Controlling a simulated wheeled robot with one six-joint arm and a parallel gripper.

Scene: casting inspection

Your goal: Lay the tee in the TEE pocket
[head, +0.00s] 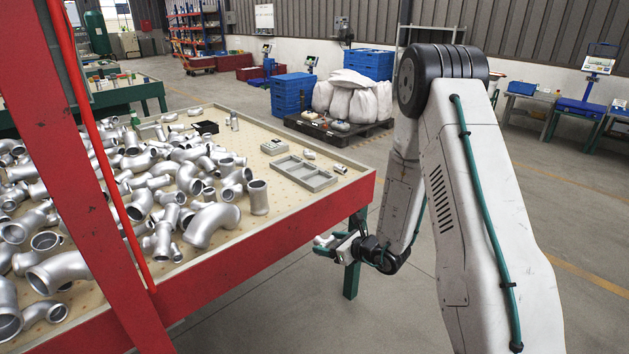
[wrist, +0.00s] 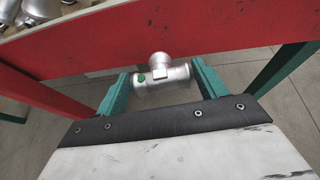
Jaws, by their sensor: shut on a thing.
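The tee (wrist: 161,77) is a silvery metal fitting with a green dot on its left part and a short branch pointing up in the wrist view. My gripper (wrist: 160,84) is shut on it, with one teal finger at each end of the tee. In the head view my gripper (head: 335,249) holds the tee (head: 324,241) out beyond the table's right front edge, clear of the tabletop. A grey pocketed tray (head: 303,172) lies near the table's right corner; its pockets look empty. No TEE label is legible, so I cannot tell which pocket is which.
The red-edged table (head: 270,238) stands between my gripper and the tray. A heap of silvery pipe fittings (head: 205,185) covers its left part. Small fittings (head: 340,168) lie beside the tray. A small beige box (head: 275,146) and a black item (head: 205,127) sit farther back.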

